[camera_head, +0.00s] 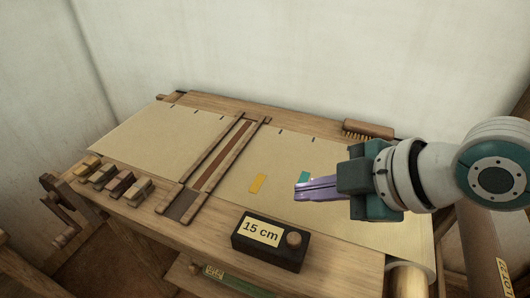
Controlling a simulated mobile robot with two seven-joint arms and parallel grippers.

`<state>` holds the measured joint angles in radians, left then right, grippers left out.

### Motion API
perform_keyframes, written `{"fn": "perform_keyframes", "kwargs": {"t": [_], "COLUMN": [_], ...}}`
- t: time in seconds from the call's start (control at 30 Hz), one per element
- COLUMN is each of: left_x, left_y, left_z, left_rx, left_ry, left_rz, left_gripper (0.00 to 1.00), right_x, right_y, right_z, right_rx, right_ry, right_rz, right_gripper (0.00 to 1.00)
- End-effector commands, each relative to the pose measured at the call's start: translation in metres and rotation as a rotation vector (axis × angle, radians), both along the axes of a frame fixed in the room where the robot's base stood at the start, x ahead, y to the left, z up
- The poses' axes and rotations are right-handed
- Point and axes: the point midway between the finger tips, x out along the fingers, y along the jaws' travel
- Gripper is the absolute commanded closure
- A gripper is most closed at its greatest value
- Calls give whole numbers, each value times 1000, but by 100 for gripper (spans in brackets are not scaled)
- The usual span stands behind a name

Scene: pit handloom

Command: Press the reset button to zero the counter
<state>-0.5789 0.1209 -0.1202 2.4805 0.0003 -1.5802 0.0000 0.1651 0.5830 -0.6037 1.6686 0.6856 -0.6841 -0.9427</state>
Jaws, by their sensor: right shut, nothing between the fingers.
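The counter (257,246) is a dark box on the front beam of the loom, with a pale label reading "15 cm". The reset button (294,239) is a round brown wooden knob on the right part of its face. My right gripper (299,191) comes in from the right, with purple fingers shut and empty. It appears above the cloth, up and slightly right of the button in the picture, and apart from it. My left gripper is not in view.
The loom carries pale cloth (150,139) and a wooden reed frame (213,168). A yellow tag (258,183) and a partly hidden teal tag (303,177) lie on the cloth. A brush (368,129) lies at the back edge.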

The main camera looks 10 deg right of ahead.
Motion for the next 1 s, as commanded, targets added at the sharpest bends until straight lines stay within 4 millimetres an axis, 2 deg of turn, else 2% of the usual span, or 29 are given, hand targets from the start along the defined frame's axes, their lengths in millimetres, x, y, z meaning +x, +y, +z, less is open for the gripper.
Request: {"fn": "perform_keyframes", "kwargs": {"t": [0.27,0.7,0.83,1.0], "left_x": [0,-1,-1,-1], "left_y": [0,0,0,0], "left_z": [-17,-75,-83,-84], "left_rx": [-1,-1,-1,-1], "left_ry": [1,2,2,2], "left_rz": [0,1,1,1], "left_gripper": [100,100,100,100], "right_x": [0,0,0,0], "right_y": [0,0,0,0], "right_z": [-18,-78,-87,-89], "right_rx": [1,-1,1,1], "right_ry": [1,1,0,0], "right_rz": [0,0,-1,-1], "right_gripper": [100,100,100,100]}}
